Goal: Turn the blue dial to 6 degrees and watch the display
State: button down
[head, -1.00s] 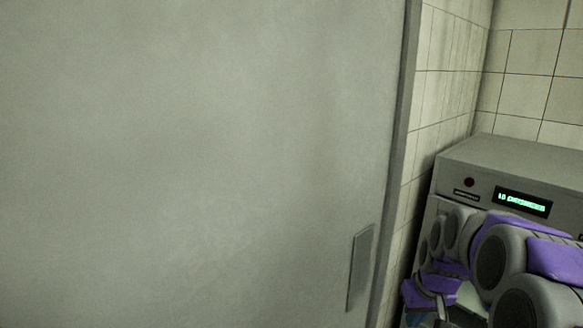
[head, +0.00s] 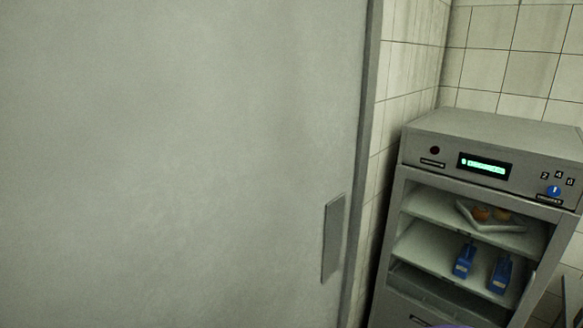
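The blue dial (head: 554,191) is on the right of the front panel of a grey cabinet (head: 420,150). The numbers 2, 4 and 6 are printed in an arc above it. Its white mark points roughly upward, but the exact setting is too small to tell. The display (head: 485,166) left of the dial is lit green; its text is too blurred to read. My gripper is not in view. Only a sliver of purple shows at the bottom edge.
A large grey door or panel (head: 160,160) with a handle (head: 333,238) fills the left. Below the panel, the cabinet's shelves hold a white tray (head: 487,226) with round orange items, and two blue bottles (head: 464,260). Tiled walls stand behind.

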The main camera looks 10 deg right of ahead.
aim_at(553, 191)
jog(key=z, duration=1.35)
